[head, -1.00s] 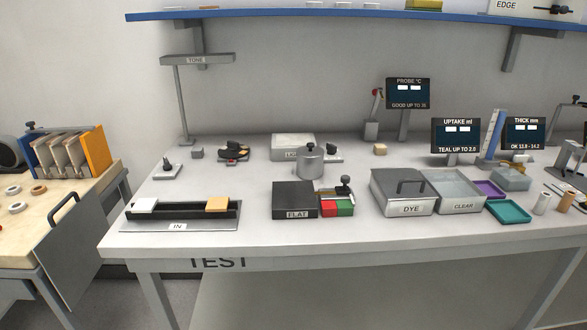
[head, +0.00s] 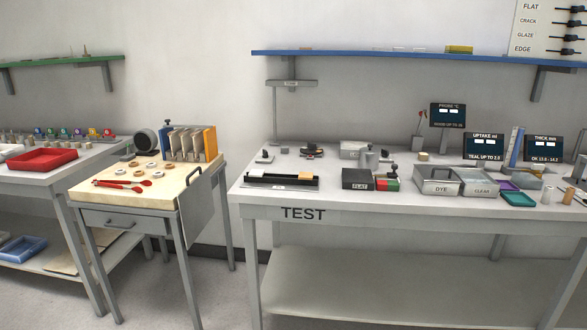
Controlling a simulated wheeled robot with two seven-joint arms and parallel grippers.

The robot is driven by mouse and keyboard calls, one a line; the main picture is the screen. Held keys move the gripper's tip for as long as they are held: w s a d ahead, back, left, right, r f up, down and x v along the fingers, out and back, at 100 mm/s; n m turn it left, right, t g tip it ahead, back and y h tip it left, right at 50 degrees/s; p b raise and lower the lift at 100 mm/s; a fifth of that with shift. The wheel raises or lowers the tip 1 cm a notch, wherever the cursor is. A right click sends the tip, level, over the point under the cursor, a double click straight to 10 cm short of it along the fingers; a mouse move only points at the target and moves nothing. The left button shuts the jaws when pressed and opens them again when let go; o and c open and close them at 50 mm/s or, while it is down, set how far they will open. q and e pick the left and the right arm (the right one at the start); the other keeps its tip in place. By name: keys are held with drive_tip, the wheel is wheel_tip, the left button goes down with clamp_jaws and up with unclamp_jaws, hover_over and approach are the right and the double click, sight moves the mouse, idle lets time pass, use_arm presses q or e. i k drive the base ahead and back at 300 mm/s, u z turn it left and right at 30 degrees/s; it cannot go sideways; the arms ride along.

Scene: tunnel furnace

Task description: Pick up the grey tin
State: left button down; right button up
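A grey cylindrical tin (head: 370,160) with a small knob on top stands on the TEST bench (head: 330,196). It is upright, behind the dark FLAT block (head: 356,179) and the red and green block (head: 387,184), which hide its lower part. A pale grey box (head: 350,150) stands just behind it to the left. Neither of my grippers shows in the head view.
The DYE box (head: 438,187) and CLEAN tray (head: 481,190) stand to the right. The black IN rack (head: 265,180) is at the left. A wooden-topped cart (head: 155,192) and a table with a red tray (head: 43,160) stand further left. Grey floor (head: 218,290) shows between cart and bench.

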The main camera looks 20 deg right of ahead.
sight(366, 161)
drive_tip(key=u, duration=0.35)
drive_tip(key=i, duration=1.6)
drive_tip(key=z, duration=1)
